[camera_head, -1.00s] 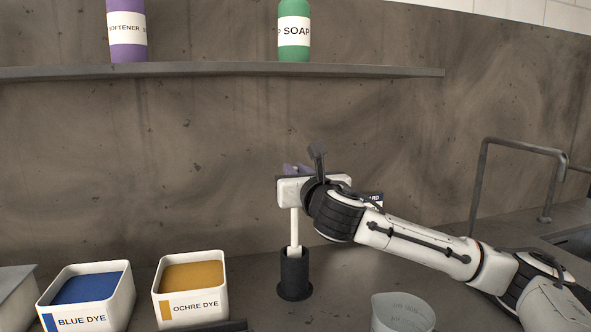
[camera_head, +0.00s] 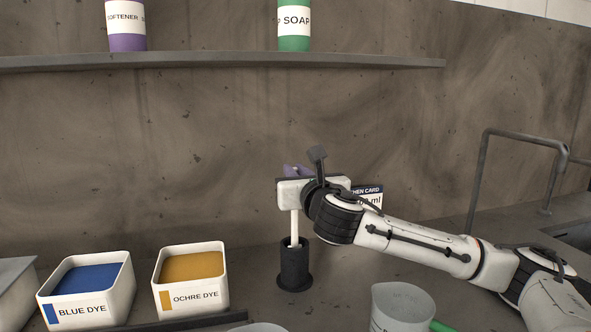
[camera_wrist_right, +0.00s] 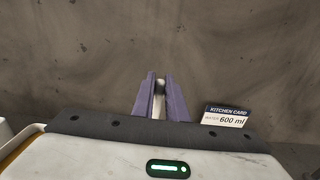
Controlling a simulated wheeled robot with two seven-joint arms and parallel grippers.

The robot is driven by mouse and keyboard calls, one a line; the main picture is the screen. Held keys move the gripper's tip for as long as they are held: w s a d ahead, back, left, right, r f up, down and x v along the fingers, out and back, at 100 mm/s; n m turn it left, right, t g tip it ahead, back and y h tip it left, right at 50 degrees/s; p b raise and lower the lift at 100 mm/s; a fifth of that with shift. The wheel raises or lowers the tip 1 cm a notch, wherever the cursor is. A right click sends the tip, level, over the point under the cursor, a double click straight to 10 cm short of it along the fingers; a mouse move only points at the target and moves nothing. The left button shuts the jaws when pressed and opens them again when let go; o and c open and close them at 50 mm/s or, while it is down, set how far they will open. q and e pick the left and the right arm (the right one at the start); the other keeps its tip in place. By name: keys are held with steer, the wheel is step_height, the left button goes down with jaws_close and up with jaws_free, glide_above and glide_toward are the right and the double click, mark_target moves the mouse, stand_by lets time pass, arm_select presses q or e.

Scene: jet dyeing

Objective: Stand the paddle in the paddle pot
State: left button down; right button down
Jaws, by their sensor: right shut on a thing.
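The paddle shows as a white upright shaft (camera_head: 294,226) in the head view. Its lower end is inside the mouth of the black paddle pot (camera_head: 295,268), which stands on the counter. My right gripper (camera_head: 294,172) is above the pot, its purple fingers mostly hidden behind its white body. In the right wrist view the purple fingers (camera_wrist_right: 160,98) are shut on the paddle's upper end (camera_wrist_right: 159,90). The paddle's bottom is hidden in the pot, so I cannot tell whether it touches the floor of it. My left gripper is not in view.
Tubs of blue dye (camera_head: 92,310) and ochre dye (camera_head: 195,297) stand left of the pot. A clear beaker (camera_head: 401,308) is at the front right. A kitchen card (camera_head: 368,195) stands behind my right wrist. A shelf (camera_head: 220,60) with bottles runs above.

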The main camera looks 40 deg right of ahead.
steer(key=shift+f, duration=0.4)
steer(key=c, duration=1.7)
jaws_free()
